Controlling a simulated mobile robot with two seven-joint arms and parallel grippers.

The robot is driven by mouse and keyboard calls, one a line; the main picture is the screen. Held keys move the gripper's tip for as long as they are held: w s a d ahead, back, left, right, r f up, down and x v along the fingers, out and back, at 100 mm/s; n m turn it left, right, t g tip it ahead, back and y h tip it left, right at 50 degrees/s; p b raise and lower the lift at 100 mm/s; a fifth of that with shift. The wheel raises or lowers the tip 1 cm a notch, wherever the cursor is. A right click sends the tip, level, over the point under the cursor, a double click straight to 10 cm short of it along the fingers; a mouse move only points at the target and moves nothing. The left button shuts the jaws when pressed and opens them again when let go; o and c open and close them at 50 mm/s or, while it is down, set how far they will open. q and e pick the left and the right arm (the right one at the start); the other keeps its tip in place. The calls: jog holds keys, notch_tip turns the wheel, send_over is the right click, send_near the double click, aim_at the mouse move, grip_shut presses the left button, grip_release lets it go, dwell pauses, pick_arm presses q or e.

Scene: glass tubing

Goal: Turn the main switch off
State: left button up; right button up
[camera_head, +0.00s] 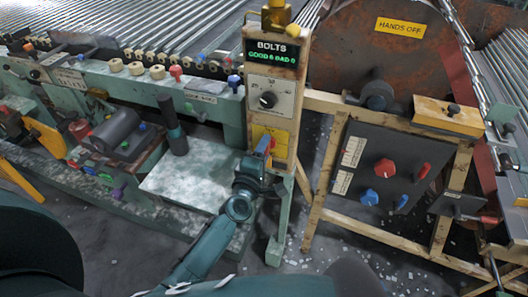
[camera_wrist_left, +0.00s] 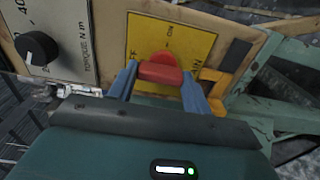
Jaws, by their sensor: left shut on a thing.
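The main switch is a red handle (camera_wrist_left: 160,72) on a red round base, mounted on a yellow plate (camera_wrist_left: 196,45). In the head view the yellow plate (camera_head: 280,140) is low on the cream front of a post, and the handle is mostly hidden by my gripper. My left gripper (camera_head: 266,146) reaches up to it from below. In the left wrist view its blue fingers (camera_wrist_left: 160,82) are shut on the red handle, one on each side. Small lettering, seemingly "ON", stands beside the switch. My right gripper is out of view.
Above the switch are a black torque knob (camera_head: 268,99) and a lit "BOLTS" display (camera_head: 276,53). A dark panel (camera_head: 385,170) with red and blue controls stands to the right. A pale plate (camera_head: 185,180) lies to the left, with a dark upright cylinder (camera_head: 174,130) by it.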

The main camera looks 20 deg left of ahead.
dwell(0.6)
pick_arm(q)
jog(key=o, duration=1)
jog(key=s, duration=1.3)
jog(key=shift+s+a+b, duration=0.1)
jog(key=shift+a+b, duration=0.15)
jog(key=shift+b, duration=0.05)
